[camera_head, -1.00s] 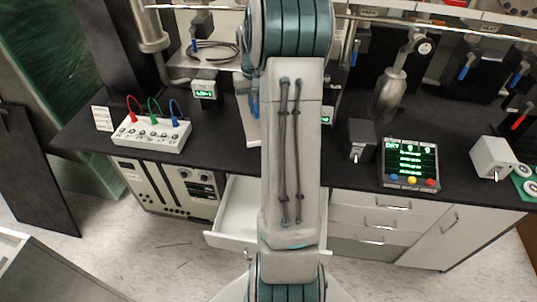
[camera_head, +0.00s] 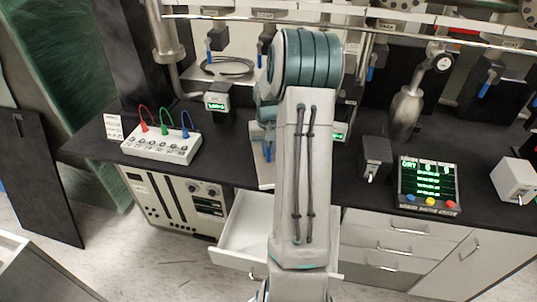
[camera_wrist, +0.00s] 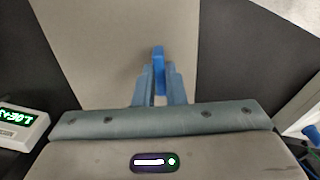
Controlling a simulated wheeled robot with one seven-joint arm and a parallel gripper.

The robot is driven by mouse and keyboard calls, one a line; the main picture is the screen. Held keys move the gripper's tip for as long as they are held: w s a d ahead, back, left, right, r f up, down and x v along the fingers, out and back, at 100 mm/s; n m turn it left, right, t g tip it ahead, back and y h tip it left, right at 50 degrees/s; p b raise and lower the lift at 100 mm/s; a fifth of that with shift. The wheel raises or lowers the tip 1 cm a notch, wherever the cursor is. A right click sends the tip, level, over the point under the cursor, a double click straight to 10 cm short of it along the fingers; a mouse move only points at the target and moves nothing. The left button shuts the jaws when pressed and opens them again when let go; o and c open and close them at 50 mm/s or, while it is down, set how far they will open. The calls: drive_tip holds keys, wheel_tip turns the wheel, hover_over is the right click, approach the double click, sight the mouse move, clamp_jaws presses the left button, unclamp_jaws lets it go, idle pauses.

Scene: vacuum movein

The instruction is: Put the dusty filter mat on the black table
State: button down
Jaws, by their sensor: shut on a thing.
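A flat grey-beige panel, which I take for the dusty filter mat (camera_wrist: 120,45), fills the middle of the wrist view. A blue tab stands up at its near part. My gripper (camera_wrist: 158,88) is shut on this blue tab. The mat (camera_head: 262,168) shows in the head view as a pale strip beside my arm, over the front part of the black table (camera_head: 226,148). Whether it touches the table I cannot tell. My arm hides much of it.
A white box with coloured cables (camera_head: 160,147) and a small meter (camera_head: 217,102) stand to the left. A black box (camera_head: 375,158) and a display panel (camera_head: 428,183) stand to the right. An open white drawer (camera_head: 245,235) juts out below the table's front edge.

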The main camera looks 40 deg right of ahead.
drive_tip(key=shift+f, duration=1.5)
drive_tip(key=c, duration=1.5)
unclamp_jaws()
drive_tip(key=shift+r, duration=0.1)
